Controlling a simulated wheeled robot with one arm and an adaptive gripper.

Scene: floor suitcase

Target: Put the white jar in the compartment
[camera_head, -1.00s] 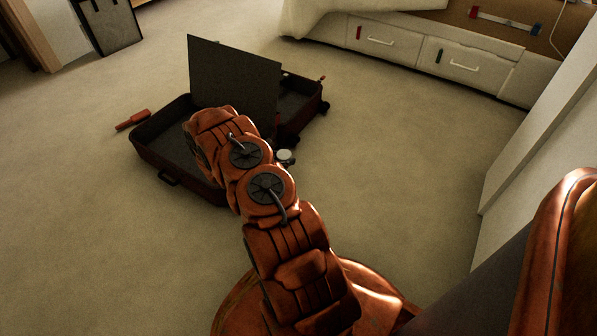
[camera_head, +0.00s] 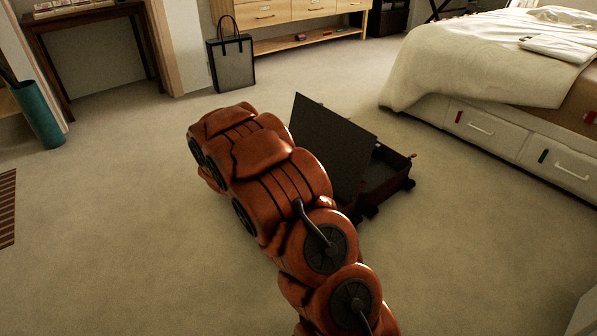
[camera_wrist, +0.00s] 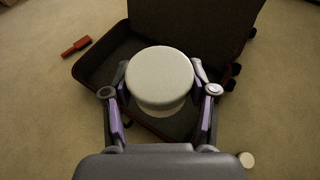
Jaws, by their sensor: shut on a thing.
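The white jar (camera_wrist: 160,75) fills the middle of the wrist view, its round pale top facing the camera. My gripper (camera_wrist: 166,92) is shut on it, one finger on each side. The open dark suitcase (camera_wrist: 95,68) lies beyond and below the jar in that view. Its near compartment is partly hidden by the jar and fingers. In the head view the suitcase (camera_head: 392,183) shows right of my arm, with a dark upright panel (camera_head: 325,140). My arm hides its near half, the gripper and the jar there.
A red object (camera_wrist: 76,46) lies on the floor left of the suitcase. A small pale round thing (camera_wrist: 246,160) shows at the lower right. A bed with drawers (camera_head: 490,125) stands at right, a dark bag (camera_head: 231,62) at the back. Open carpet lies left.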

